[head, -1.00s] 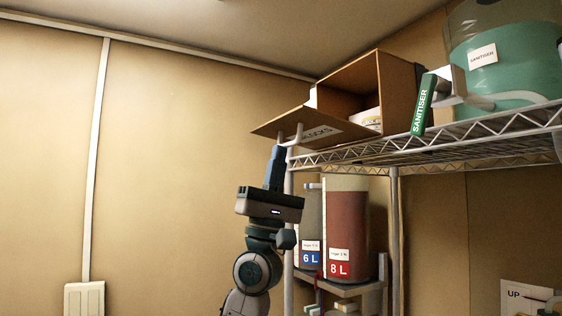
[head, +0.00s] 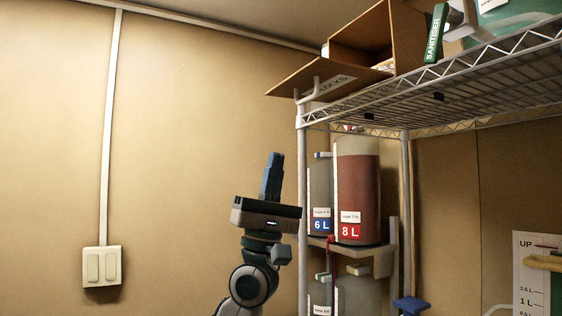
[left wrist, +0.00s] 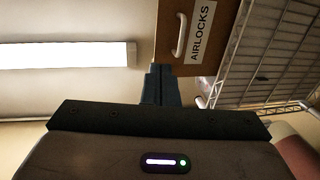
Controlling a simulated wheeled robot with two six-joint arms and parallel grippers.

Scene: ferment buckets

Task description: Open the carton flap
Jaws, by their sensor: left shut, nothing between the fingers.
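The brown carton (head: 407,38) sits on the top wire shelf with its front open. Its flap (head: 290,90) is swung down and sticks out past the shelf edge, nearly flat. The flap bears a white handle (head: 313,88) and a label that reads AIRLOCKS in the left wrist view (left wrist: 202,32). My left gripper (head: 273,158) points up below the flap, its fingers shut and empty, with a clear gap to the flap in the head view. In the left wrist view its blue fingers (left wrist: 160,72) overlap the flap's lower edge. My right gripper is not seen.
The wire shelf (head: 440,92) stands right of my left gripper. Containers marked 6 L (head: 320,185) and 8 L (head: 358,200) stand on a lower shelf.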

